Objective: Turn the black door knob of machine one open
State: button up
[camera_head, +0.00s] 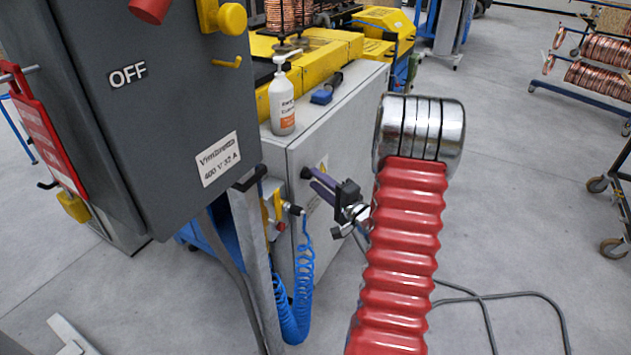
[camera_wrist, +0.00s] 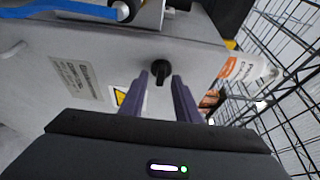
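The black door knob (camera_wrist: 160,68) sits on the grey cabinet door, near the upper middle of the wrist view. In the head view the knob (camera_head: 306,173) shows small on the cabinet's front, partly hidden at my fingertips. My gripper (camera_wrist: 161,78) is open, with one purple finger left of the knob and one right of it. A narrow gap shows on both sides. I cannot tell how deep the fingertips reach around the knob. In the head view my gripper (camera_head: 318,182) points left at the cabinet (camera_head: 345,128).
A white pump bottle (camera_head: 282,100) and a blue object (camera_head: 324,95) stand on the cabinet top. A blue coiled hose (camera_head: 298,300) hangs left of my gripper. A dark grey OFF box (camera_head: 150,120) fills the left foreground. The floor at right is mostly clear, with a loose cable (camera_head: 520,295).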

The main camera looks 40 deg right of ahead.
jog(key=shift+w, duration=0.55)
jog(key=shift+c, duration=0.6)
grip_shut()
jog(key=shift+a, duration=0.2)
jog(key=shift+d, duration=0.1)
